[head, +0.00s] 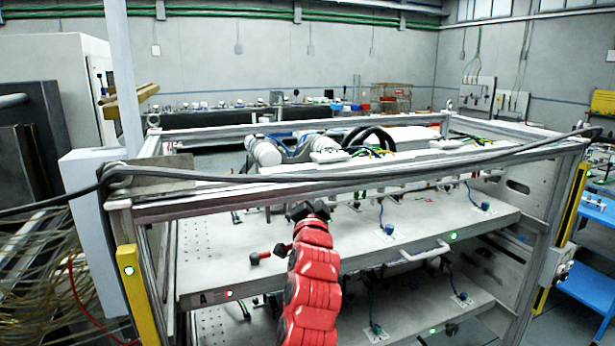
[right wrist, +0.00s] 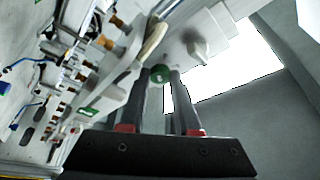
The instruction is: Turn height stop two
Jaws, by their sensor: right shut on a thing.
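My right gripper (head: 310,210) reaches into the front of the frame above the upper shelf in the head view. In the right wrist view its two dark fingers (right wrist: 160,76) close on a small round green knob (right wrist: 158,73) beside a white plate. The knob is partly covered by the fingers. In the head view my gripper and arm hide this spot. I cannot read a number on any height stop. My left gripper is not in view.
A black cable (head: 350,176) runs along the frame's top rail. A blue table (head: 586,285) stands at right.

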